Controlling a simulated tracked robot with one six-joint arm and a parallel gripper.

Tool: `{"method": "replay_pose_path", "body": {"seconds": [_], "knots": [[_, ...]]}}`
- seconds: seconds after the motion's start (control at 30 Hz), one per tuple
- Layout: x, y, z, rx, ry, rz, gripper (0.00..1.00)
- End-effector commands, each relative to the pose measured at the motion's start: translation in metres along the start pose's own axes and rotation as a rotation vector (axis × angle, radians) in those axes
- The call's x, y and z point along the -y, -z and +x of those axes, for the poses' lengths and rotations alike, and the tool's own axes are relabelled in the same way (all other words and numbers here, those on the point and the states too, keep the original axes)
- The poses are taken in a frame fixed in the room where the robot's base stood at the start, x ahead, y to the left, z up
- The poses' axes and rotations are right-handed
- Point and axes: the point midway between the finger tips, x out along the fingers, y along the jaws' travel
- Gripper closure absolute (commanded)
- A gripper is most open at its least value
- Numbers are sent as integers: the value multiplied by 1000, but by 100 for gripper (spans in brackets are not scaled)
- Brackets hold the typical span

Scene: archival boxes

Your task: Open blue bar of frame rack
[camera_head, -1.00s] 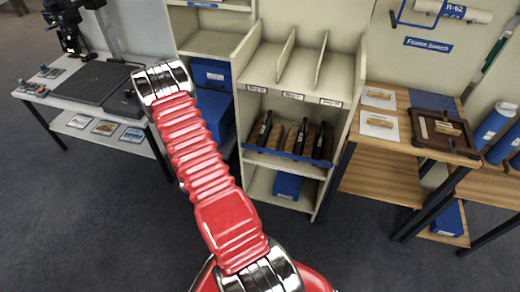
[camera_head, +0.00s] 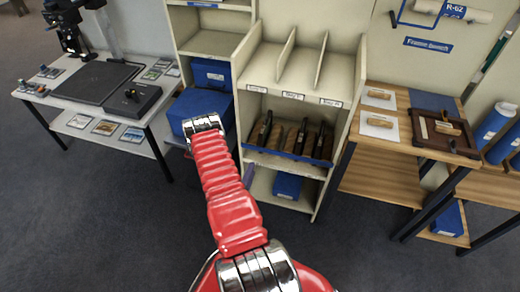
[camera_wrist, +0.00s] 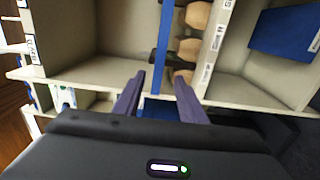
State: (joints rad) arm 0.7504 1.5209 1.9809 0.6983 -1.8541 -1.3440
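The frame rack (camera_head: 342,115) is a cream cabinet with slots on top and a shelf bay holding several dark frames with wooden parts (camera_head: 300,137). Its blue bar (camera_head: 290,158) runs across the front of that bay. In the wrist view the blue bar (camera_wrist: 160,82) runs up the picture. My gripper (camera_wrist: 159,90) is open, with one purple-grey finger on each side of the bar. I cannot tell whether either finger touches it. In the head view my red arm hides most of the gripper; a finger shows near the bar's left end.
Another blue box (camera_head: 287,185) sits on the rack's lower shelf. A wooden bench (camera_head: 385,180) stands close on the right, and a white table (camera_head: 130,113) on the left. The floor in front is clear.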

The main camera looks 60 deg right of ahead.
Motion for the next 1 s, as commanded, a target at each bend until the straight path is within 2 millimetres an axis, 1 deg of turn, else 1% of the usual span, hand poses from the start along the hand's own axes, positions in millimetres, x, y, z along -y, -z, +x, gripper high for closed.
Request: {"method": "replay_pose_path", "body": {"seconds": [0.27, 0.43, 0.57, 1.0], "knots": [[0, 0, 2, 0, 2, 2, 62], [0, 0, 14, 2, 2, 2, 62], [0, 0, 31, 2, 0, 2, 62], [0, 0, 99, 2, 0, 3, 62]]}}
